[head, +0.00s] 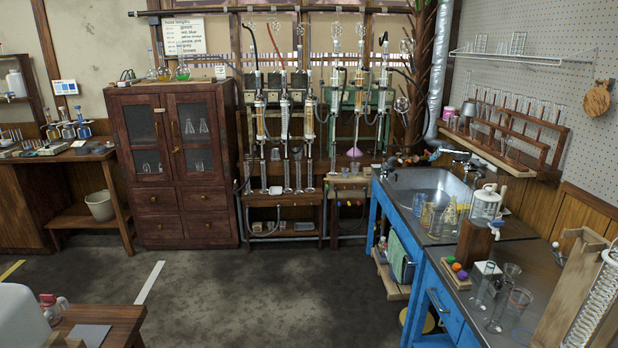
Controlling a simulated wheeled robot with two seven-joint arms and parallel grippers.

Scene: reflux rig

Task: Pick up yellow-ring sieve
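I cannot pick out a yellow-ring sieve for certain. Some small yellowish glass pieces (449,215) stand in a cluster of glassware on the blue bench beside the sink, too small to tell apart. A yellowish rounded edge (429,322) shows low beside the blue bench, mostly hidden by it. Neither of my grippers is in view.
The blue bench (445,301) with a metal sink (420,184) fills the right side and carries fragile glassware. A dark wooden cabinet (174,205) and a glass reflux rig stand at the back. A wooden table (116,318) is at front left. The middle floor is clear.

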